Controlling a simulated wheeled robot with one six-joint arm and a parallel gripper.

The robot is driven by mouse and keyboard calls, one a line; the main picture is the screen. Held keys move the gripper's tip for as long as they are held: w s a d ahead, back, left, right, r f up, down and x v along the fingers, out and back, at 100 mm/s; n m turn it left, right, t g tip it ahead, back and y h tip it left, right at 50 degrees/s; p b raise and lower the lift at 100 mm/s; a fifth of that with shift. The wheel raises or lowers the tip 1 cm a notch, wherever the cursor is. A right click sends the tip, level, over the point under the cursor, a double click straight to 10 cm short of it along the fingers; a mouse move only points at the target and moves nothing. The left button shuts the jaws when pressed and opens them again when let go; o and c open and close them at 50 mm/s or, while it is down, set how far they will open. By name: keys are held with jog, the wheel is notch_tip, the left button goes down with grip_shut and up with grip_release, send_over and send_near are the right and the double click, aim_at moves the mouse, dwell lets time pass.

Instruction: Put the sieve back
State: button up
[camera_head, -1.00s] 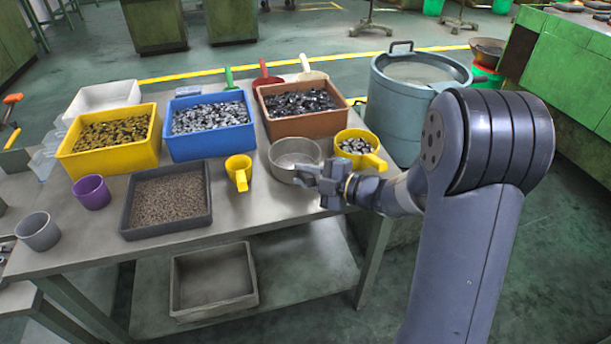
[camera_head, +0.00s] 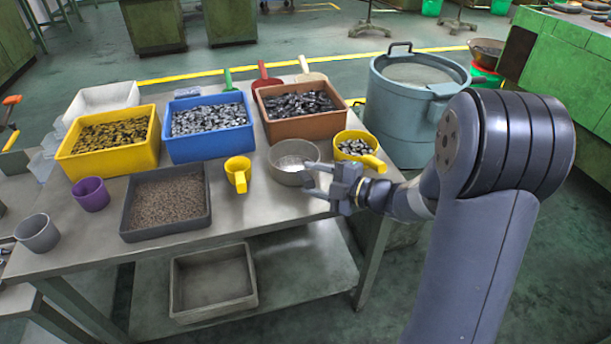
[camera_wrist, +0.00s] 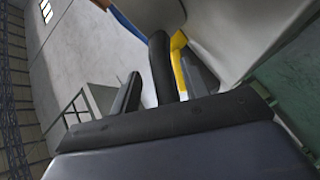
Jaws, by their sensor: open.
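The sieve appears to be the round, grey metal vessel (camera_head: 290,172) standing on the table near its right end; its mesh cannot be made out. My gripper (camera_head: 310,181) is open at the sieve's lower right side, close to its rim; whether they touch cannot be told. In the wrist view my gripper's dark fingers (camera_wrist: 165,88) stand apart. A dark rounded bar shows between them, and I cannot tell what it belongs to.
A yellow scoop of metal parts (camera_head: 366,143) stands close beside my gripper. An empty yellow scoop (camera_head: 239,180), a dark tray of granules (camera_head: 128,218) and several filled bins stand on the table (camera_head: 256,222). A large blue-grey drum (camera_head: 405,135) stands behind the right end.

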jog(key=v, duration=0.9)
jog(key=shift+s+d, duration=0.1)
jog(key=x, duration=1.1)
jog(key=shift+w+a+f, duration=0.2)
jog(key=shift+w+a, duration=0.05)
jog(key=shift+a, duration=0.2)
jog(key=shift+f+b, duration=0.15)
jog(key=shift+b, duration=0.2)
jog(key=shift+r, duration=0.25)
